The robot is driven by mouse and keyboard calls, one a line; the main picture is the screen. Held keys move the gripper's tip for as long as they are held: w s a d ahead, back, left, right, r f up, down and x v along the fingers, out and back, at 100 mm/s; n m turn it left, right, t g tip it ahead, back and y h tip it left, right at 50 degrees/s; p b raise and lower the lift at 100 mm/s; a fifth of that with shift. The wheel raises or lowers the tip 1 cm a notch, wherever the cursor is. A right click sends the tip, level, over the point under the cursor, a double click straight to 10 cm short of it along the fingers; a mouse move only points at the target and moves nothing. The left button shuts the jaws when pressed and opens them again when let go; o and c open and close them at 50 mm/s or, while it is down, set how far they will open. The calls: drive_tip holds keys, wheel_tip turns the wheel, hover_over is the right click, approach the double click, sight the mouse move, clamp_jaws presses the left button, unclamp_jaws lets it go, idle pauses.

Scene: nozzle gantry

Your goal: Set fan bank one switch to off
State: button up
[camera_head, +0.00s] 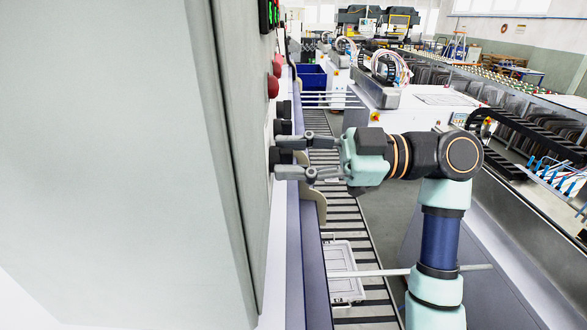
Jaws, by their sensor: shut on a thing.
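My gripper (283,157) reaches left from the end of my arm to a panel (262,160) seen almost edge-on. Its two fingers are shut around a black rotary knob (273,157) on the panel face. Another black knob (283,127) sits just above it, with a further one (283,109) higher up. The knob's pointer and any labels are hidden by the steep angle, so I cannot tell its setting or which switch is fan bank one.
Red buttons (273,86) and green-lit displays (265,16) sit higher on the panel. The big grey cabinet side (100,150) fills the left. Below my arm runs a roller conveyor (345,225) with a grey case (345,265). A white machine (400,110) stands behind.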

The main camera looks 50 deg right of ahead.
drive_tip(key=shift+n, duration=0.4)
drive_tip(key=o, duration=1.1)
drive_tip(key=shift+o, duration=0.2)
drive_tip(key=v, duration=1.2)
